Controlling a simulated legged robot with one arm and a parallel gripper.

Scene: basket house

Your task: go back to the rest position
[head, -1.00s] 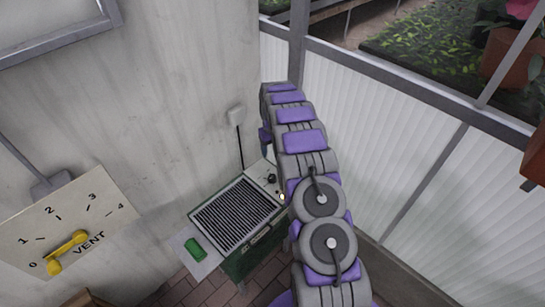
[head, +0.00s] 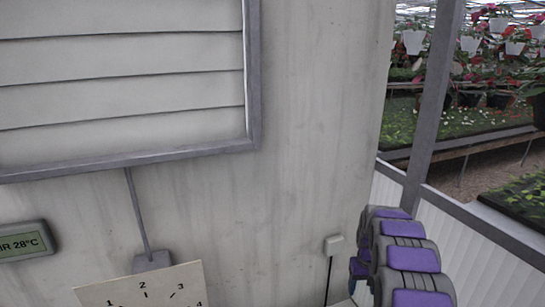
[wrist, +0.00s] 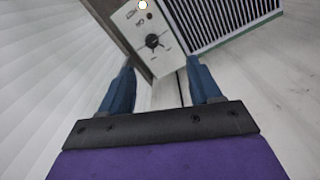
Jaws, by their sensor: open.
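My gripper (wrist: 160,82) shows in the wrist view with two blue fingers spread apart and nothing between them. Past the fingertips is a heater-like unit with a control panel (wrist: 140,40), a dark knob, a lit round lamp and a dark slatted grille (wrist: 215,18). I cannot tell the exact gap between fingers and panel. In the head view only part of my purple and grey arm shows at the lower right; the gripper is hidden there.
A wall socket (head: 334,244) sits near my arm. A metal post (head: 432,100) and white panelling (head: 480,250) stand at the right, with plants beyond.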

